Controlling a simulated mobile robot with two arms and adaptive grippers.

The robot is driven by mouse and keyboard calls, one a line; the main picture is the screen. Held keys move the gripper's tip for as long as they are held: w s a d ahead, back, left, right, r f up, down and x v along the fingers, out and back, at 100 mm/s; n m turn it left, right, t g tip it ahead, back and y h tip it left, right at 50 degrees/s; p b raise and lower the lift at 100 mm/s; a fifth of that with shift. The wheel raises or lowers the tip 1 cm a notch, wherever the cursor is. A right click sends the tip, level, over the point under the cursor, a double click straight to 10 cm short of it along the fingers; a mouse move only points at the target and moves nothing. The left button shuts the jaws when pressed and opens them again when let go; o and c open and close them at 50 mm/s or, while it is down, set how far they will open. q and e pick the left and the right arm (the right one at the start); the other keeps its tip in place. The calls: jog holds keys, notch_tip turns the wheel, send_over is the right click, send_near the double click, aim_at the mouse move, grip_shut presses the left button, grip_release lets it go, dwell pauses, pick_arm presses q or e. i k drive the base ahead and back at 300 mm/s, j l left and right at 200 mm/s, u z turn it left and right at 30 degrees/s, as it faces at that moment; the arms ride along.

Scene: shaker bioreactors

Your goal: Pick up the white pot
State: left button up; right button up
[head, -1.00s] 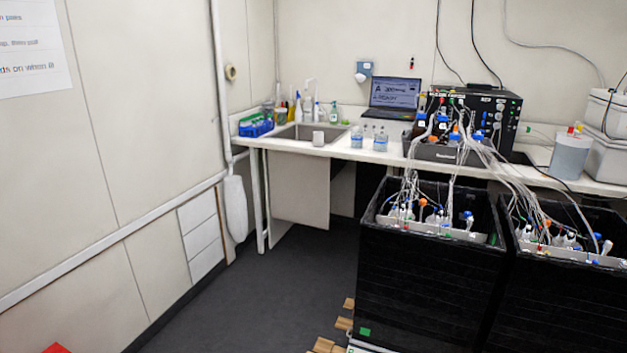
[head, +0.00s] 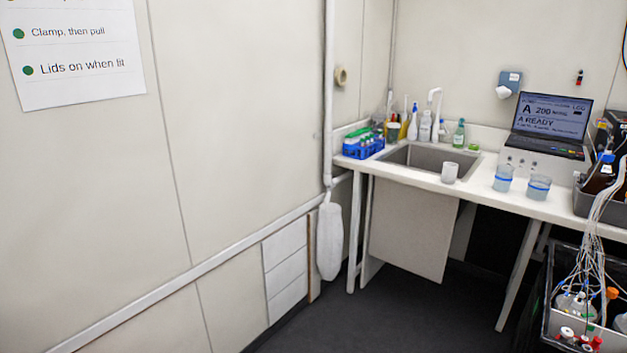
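The white pot (head: 449,172) is a small white cup-like vessel. It stands upright on the white counter (head: 470,195), at the front edge of the sink. Nothing covers it. Neither of my grippers shows in the head view.
The sink (head: 428,158) lies just behind the pot. Two beakers with blue bands, one here (head: 503,178), stand to its right, before a laptop (head: 549,125). A blue rack (head: 362,143) and several bottles stand to the left and behind. A dark tub (head: 545,318) of tubed bottles is at lower right. The left floor is clear.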

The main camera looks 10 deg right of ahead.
aim_at(449, 170)
jog(key=i+z, duration=0.2)
jog(key=i, duration=0.45)
jog(key=i+j+z, duration=0.15)
jog(key=i, duration=0.5)
jog(key=i+j+z, duration=0.2)
jog(key=i, duration=0.45)
